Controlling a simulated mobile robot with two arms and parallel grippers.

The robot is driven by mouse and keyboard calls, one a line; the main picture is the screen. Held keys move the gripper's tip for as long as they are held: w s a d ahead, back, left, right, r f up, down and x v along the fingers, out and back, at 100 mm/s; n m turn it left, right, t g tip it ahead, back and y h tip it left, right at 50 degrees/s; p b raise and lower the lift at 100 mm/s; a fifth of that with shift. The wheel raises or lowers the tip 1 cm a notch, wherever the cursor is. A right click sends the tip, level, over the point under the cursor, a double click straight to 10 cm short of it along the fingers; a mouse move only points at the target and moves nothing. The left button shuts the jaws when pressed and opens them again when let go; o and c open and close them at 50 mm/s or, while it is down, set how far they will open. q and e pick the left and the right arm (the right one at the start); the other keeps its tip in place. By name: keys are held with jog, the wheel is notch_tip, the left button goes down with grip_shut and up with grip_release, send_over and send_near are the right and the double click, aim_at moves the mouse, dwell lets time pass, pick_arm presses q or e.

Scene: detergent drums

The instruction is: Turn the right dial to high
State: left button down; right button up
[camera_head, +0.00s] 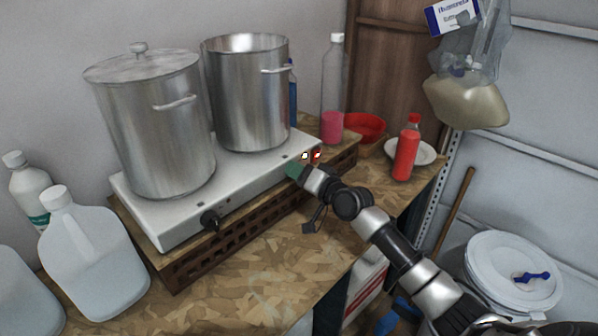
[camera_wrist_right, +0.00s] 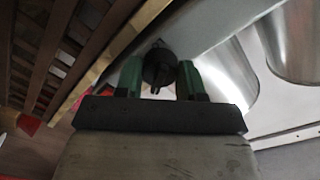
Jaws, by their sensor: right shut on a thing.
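The white two-burner hotplate (camera_head: 170,226) stands on a slatted wooden base on the chipboard counter. Its left dial (camera_head: 211,221) is black and shows on the front edge. My right gripper (camera_head: 296,172) is at the right part of that front edge and covers the right dial in the head view. In the right wrist view the black right dial (camera_wrist_right: 159,67) sits between the two green fingers of my right gripper (camera_wrist_right: 160,78), which are shut on it. The dial's setting cannot be read. My left gripper is not in view.
A lidded pot (camera_head: 150,130) and an open pot (camera_head: 248,95) stand on the hotplate. A bottle with pink liquid (camera_head: 331,125), a red bowl (camera_head: 364,127) and a red bottle (camera_head: 405,152) stand to the right. Water jugs (camera_head: 92,250) stand at the left. The front counter is clear.

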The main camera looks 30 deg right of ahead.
jog(key=shift+m, duration=0.8)
jog(key=o, duration=0.9)
jog(key=b+v, duration=0.2)
jog(key=v, duration=0.8)
jog(key=shift+s+d, duration=0.15)
jog(key=shift+s, duration=0.2)
jog(key=shift+s, duration=0.1)
